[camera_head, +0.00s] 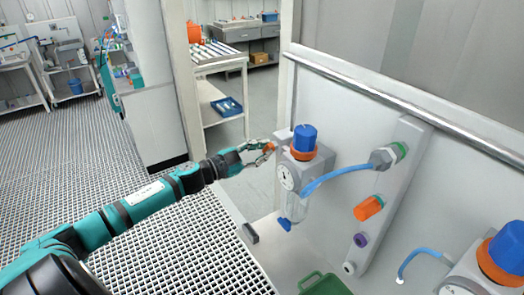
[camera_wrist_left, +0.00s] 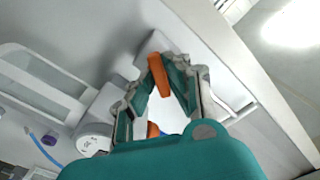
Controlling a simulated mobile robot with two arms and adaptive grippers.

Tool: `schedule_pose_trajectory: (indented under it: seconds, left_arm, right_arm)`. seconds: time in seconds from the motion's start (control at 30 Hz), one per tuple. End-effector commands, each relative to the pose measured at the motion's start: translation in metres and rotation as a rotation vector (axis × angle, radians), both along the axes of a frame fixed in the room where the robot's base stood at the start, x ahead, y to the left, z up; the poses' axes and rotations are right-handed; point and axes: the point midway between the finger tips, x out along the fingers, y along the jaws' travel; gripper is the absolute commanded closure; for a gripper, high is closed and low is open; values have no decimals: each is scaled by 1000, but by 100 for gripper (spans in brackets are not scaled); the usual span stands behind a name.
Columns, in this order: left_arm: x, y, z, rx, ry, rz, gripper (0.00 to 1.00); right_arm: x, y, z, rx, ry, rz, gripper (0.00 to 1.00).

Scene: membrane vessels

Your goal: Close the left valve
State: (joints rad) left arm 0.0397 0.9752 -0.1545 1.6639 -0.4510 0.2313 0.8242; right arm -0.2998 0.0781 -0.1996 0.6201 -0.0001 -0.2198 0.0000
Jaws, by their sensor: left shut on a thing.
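The left vessel unit (camera_head: 301,165) is on the wall panel, with a blue knob (camera_head: 305,137) over an orange ring and a round gauge (camera_head: 287,177). The left valve's orange handle (camera_wrist_left: 158,76) shows between my fingers in the left wrist view. My left gripper (camera_head: 268,149) reaches the left side of the unit and is shut on this handle. The fingers hide part of the handle, and its exact angle is hard to tell in the head view. The gauge (camera_wrist_left: 93,138) also shows in the left wrist view. My right gripper is not in view.
A blue hose (camera_head: 340,173) runs from the unit to a grey fitting on the panel. An orange plug (camera_head: 369,207) and a purple port (camera_head: 360,240) are below. A second unit (camera_head: 466,272) stands at lower right. A green crate (camera_head: 325,285) is at the bottom.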

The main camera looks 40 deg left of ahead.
Motion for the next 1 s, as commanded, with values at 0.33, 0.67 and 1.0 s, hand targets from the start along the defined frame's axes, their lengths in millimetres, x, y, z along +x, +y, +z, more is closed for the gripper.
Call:
schedule_pose_trajectory:
  seconds: [0.33,0.67,1.0]
  left_arm:
    - [0,0,-1,305,-127,1,100]
    - [0,0,-1,589,-245,-1,100]
    - [0,-1,-1,812,-336,-1,100]
  right_arm:
    - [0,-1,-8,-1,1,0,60]
    - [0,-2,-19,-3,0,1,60]
    - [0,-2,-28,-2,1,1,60]
